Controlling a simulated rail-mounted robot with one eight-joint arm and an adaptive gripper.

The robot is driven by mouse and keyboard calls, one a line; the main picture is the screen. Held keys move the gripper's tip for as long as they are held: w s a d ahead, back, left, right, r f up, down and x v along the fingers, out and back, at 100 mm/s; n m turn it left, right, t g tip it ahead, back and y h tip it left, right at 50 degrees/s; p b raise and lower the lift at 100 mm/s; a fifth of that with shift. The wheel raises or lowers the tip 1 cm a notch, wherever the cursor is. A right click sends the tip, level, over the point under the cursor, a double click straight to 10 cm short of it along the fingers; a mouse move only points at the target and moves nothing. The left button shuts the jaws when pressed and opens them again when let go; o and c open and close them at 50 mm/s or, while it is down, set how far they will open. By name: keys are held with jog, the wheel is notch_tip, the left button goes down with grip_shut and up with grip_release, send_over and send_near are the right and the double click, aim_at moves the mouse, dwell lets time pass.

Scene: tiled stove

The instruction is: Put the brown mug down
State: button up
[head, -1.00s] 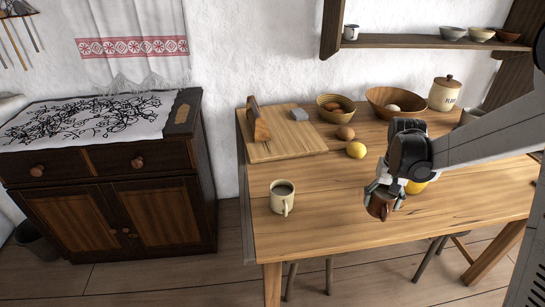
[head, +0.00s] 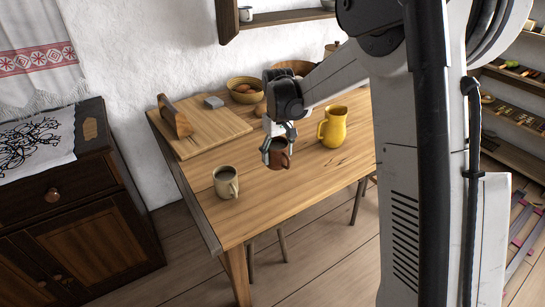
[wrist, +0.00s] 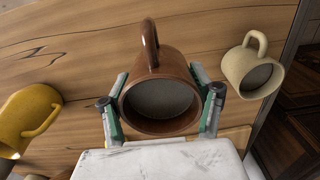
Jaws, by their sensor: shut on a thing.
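The brown mug (wrist: 160,70) is held between the two fingers of my gripper (wrist: 162,110), which is shut on its sides. In the wrist view its open mouth faces the camera and its handle points to the top. In the head view the brown mug (head: 279,160) hangs under my gripper (head: 277,146), over the wooden table (head: 290,195). Whether its base touches the table cannot be told. My gripper hides part of the mug there.
A beige mug (head: 226,182) stands to the left near the table's edge. A yellow pitcher (head: 333,127) stands to the right. A cutting board (head: 210,132) and a bowl (head: 244,90) are farther back. The table's front middle is bare.

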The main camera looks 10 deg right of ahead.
jog(key=w+d+f, duration=0.1)
jog(key=w, duration=0.1)
jog(key=w+d+f, duration=0.1)
jog(key=w+f, duration=0.1)
jog(key=w+d+f, duration=0.1)
jog(key=w, duration=0.1)
jog(key=shift+w+d+f, duration=0.15)
jog(key=shift+w+f, duration=0.15)
jog(key=shift+w, duration=0.05)
jog(key=shift+f+b, duration=0.45)
jog(key=shift+f, duration=1.5)
jog(key=shift+f, duration=0.2)
jog(key=o, duration=1.4)
jog(key=shift+r, duration=0.2)
